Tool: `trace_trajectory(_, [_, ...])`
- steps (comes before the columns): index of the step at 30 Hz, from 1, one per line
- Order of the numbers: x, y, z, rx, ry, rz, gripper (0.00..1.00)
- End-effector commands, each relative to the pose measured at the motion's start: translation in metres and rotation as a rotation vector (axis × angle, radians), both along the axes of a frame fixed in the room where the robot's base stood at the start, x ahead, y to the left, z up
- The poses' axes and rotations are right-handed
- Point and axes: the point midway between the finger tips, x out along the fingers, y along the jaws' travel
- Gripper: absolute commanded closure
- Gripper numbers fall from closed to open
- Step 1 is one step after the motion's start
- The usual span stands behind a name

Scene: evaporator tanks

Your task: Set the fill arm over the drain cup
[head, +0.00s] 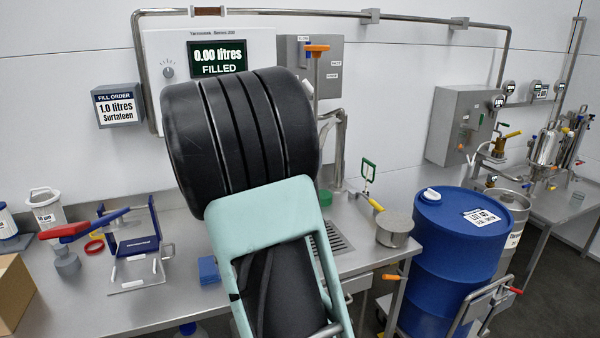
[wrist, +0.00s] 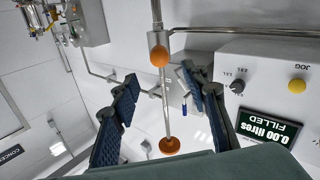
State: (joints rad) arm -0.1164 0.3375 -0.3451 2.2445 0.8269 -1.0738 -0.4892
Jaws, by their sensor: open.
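In the wrist view my gripper (wrist: 163,100) is open and empty, its two dark blue-padded fingers spread left and right. An upright metal rod shows between and beyond the fingers, with an orange ball (wrist: 159,57) at a grey block and an orange disc (wrist: 169,146) lower down. I cannot tell whether a finger touches them. In the head view an orange handle (head: 317,49) tops a grey rod, and a bent metal pipe (head: 339,150), possibly the fill arm, shows beside my arm. My arm hides the gripper there. A drain grate (head: 337,236) is partly visible; I cannot identify the drain cup.
The display (head: 219,57) reads 0.00 litres filled. The order sign (head: 118,105) says 1.0 litres. A blue drum (head: 456,240) stands right of the bench, near a grey round canister (head: 395,229). A blue stand (head: 137,245) and red-blue handle (head: 85,228) occupy the left bench.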

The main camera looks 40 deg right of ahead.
Motion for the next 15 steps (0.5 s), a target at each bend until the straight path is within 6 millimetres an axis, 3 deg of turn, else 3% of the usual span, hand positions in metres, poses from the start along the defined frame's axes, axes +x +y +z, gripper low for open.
trace_trajectory(15, [0.053, -0.071, 0.001, -0.001, -0.002, -0.001, 0.58])
